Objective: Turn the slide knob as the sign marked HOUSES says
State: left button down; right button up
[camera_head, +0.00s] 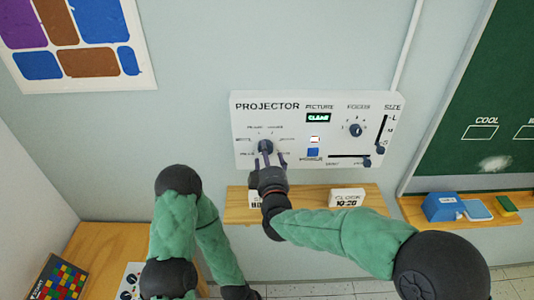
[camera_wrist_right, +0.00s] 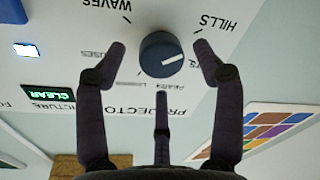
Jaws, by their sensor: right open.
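The slide knob (camera_head: 265,146) is a round dark blue dial at the left of the white PROJECTOR panel (camera_head: 334,171). In the right wrist view the knob (camera_wrist_right: 158,55) has a white mark pointing right, between HILLS and a label ending in "TS". WAVES is at upper left, and a label ending in "USES" is at left. My right gripper (camera_head: 268,160) is at the knob. In the wrist view its open fingers (camera_wrist_right: 160,50) stand around the knob with gaps on both sides. I cannot make out a sign marked HOUSES. My left gripper is not in view.
The wooden shelf (camera_head: 309,211) below the panel holds a CLOCK 10:20 sign (camera_head: 346,198) and another small sign (camera_head: 256,198), partly hidden by my right gripper. The panel also has a focus knob (camera_head: 355,130), a blue power button (camera_head: 313,153) and sliders. A green board hangs at right.

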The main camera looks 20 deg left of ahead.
jog(key=shift+x, duration=0.75)
jog(key=c, duration=1.1)
jog(key=shift+f, duration=0.1)
jog(key=shift+c, duration=0.2)
jog(key=shift+f+m+b, duration=0.1)
jog(key=shift+m+b, duration=0.2)
jog(key=shift+b, duration=0.05)
